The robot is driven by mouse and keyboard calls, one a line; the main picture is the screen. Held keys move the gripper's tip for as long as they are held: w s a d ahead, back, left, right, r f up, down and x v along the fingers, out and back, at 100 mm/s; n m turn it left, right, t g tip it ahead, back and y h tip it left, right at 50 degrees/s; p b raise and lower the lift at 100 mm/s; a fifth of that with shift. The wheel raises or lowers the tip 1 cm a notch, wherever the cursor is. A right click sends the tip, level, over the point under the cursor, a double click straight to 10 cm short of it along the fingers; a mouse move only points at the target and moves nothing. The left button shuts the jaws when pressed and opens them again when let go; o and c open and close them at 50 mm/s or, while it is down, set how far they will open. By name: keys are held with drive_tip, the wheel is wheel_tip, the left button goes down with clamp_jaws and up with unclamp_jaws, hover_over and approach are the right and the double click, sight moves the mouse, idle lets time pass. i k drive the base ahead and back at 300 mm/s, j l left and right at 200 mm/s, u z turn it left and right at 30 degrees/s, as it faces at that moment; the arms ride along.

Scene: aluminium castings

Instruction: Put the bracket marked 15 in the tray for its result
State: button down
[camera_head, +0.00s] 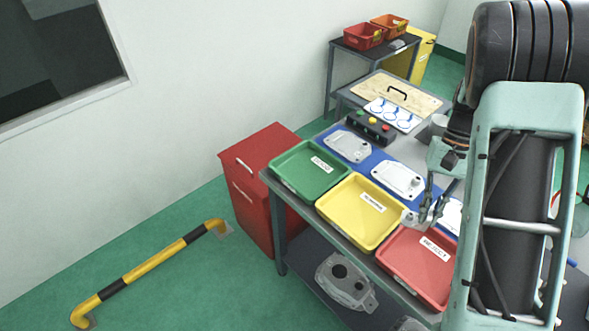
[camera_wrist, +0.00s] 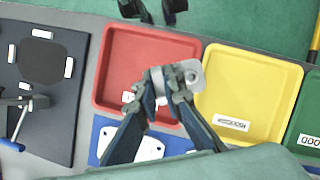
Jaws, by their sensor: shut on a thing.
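My gripper (camera_head: 425,215) is shut on a small grey metal bracket (camera_head: 409,218). In the wrist view the fingertips (camera_wrist: 168,82) pinch the bracket (camera_wrist: 189,73), a plate with a rounded end and a hole. It appears above the border between the red tray (camera_wrist: 105,60) and the yellow tray (camera_wrist: 292,72); its height is hard to tell. In the head view the green tray (camera_head: 276,172), yellow tray (camera_head: 321,208) and red tray (camera_head: 383,262) stand in a row. No number shows on the bracket.
A blue mat (camera_head: 371,160) behind the trays bears several pale cast plates (camera_head: 398,180). A button box (camera_head: 369,128) and a wooden board with a handle (camera_head: 399,92) stand farther back. Large castings (camera_head: 345,283) lie on the lower shelf. A red cabinet (camera_head: 247,205) stands left.

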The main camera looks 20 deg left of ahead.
sight(310, 173)
drive_tip(key=i+j+u, duration=0.15)
drive_tip(key=j, duration=0.15)
drive_tip(key=i+j+u, duration=0.1)
drive_tip(key=j, duration=0.2)
drive_tip(key=i+j, duration=0.2)
drive_tip(key=j, duration=0.2)
drive_tip(key=i+j, duration=0.25)
drive_tip(key=k+j+u, duration=0.05)
drive_tip(key=j, duration=0.05)
